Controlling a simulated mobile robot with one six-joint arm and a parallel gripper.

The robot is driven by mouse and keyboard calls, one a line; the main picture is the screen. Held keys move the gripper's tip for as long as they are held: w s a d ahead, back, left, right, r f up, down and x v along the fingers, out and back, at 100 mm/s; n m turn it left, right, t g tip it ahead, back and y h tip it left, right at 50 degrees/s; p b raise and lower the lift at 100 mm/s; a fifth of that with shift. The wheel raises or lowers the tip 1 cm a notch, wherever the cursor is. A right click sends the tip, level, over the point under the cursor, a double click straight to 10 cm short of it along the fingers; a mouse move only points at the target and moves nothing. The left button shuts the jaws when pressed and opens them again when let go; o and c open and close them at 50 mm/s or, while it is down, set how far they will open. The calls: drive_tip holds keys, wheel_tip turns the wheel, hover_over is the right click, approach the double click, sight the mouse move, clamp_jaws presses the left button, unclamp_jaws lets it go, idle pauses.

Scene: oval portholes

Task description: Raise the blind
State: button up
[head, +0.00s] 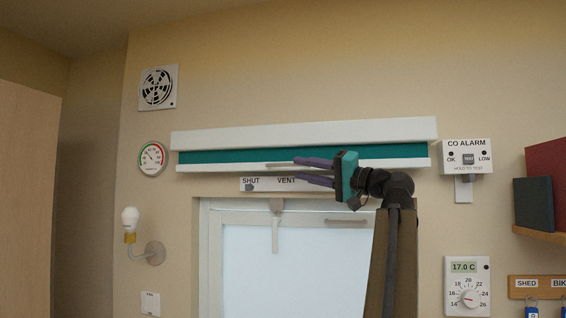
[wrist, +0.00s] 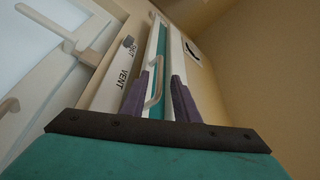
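The teal blind (head: 215,157) shows as a narrow strip under its white top casing (head: 300,133), above the window. Its white bottom bar (head: 410,163) carries a thin pale handle (head: 279,166). My gripper (head: 296,170) is in front of the bar, its two purple fingers apart, pointing left in the head view. In the wrist view, my gripper (wrist: 161,85) is open and the handle (wrist: 157,80) shows between the fingers, nearer the left one. I cannot tell whether a finger touches it. The blind's teal fabric (wrist: 166,105) shows behind it.
A SHUT/VENT slider plate (head: 266,185) is just below the bar. The window (head: 290,270) has a hanging latch (head: 276,230) and a frame handle (head: 345,222). A CO alarm (head: 467,157) is right of the blind, a round gauge (head: 153,158) left, and a lamp (head: 131,220) lower left.

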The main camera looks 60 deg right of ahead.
sight(287, 166)
drive_tip(key=shift+p+x, duration=1.3)
drive_tip(key=shift+x, duration=2.45)
clamp_jaws()
